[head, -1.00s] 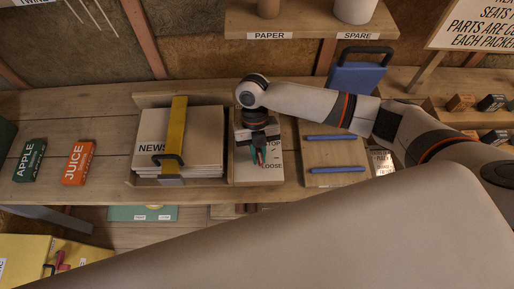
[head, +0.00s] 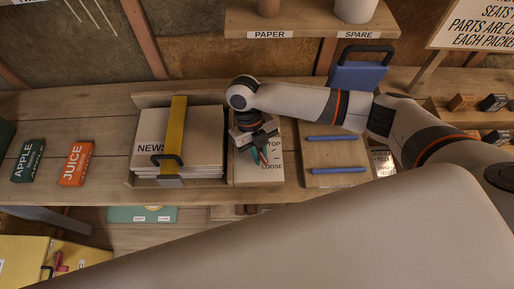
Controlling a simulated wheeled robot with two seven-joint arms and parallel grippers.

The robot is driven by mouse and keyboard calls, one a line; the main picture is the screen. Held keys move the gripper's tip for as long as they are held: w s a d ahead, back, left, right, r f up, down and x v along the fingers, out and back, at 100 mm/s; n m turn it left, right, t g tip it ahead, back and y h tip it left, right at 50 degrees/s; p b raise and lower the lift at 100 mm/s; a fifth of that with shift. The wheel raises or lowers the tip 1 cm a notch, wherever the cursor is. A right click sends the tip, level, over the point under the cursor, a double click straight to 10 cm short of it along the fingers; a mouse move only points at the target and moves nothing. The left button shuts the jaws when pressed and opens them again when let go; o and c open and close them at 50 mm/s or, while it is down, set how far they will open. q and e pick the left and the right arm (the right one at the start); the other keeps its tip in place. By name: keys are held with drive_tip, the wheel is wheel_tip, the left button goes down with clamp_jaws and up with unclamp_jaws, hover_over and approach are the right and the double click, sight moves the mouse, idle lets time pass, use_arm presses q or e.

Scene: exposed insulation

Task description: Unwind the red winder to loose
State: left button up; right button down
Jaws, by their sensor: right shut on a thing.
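My right gripper (head: 258,152) reaches down from above onto a pale board marked with the words STOP and LOOSE (head: 272,178). It is shut on the red winder (head: 264,158), of which only a small red bit shows at the fingertips, beside a teal bit. My gripper and wrist hide most of the winder and the upper left of the board. The lettering is to the right of the fingers, with LOOSE below STOP. My left gripper is not in view.
A stack of papers marked NEWS (head: 198,135) under a yellow strap (head: 178,120) stands close on the left. A board with two blue bars (head: 337,170) lies on the right. A shelf (head: 310,22) hangs above.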

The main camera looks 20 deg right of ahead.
drive_tip(key=shift+d+n+h, duration=0.1)
drive_tip(key=shift+n+h, duration=0.2)
drive_tip(key=shift+n, duration=0.5)
drive_tip(key=shift+d+n+t+h, duration=0.1)
drive_tip(key=shift+n+t+h, duration=0.4)
drive_tip(key=shift+n, duration=1.1)
drive_tip(key=shift+n+h, duration=0.3)
drive_tip(key=shift+n, duration=0.5)
drive_tip(key=shift+w, duration=0.1)
drive_tip(key=shift+n+t+h, duration=0.4)
drive_tip(key=shift+n+t, duration=0.2)
drive_tip(key=shift+n, duration=1)
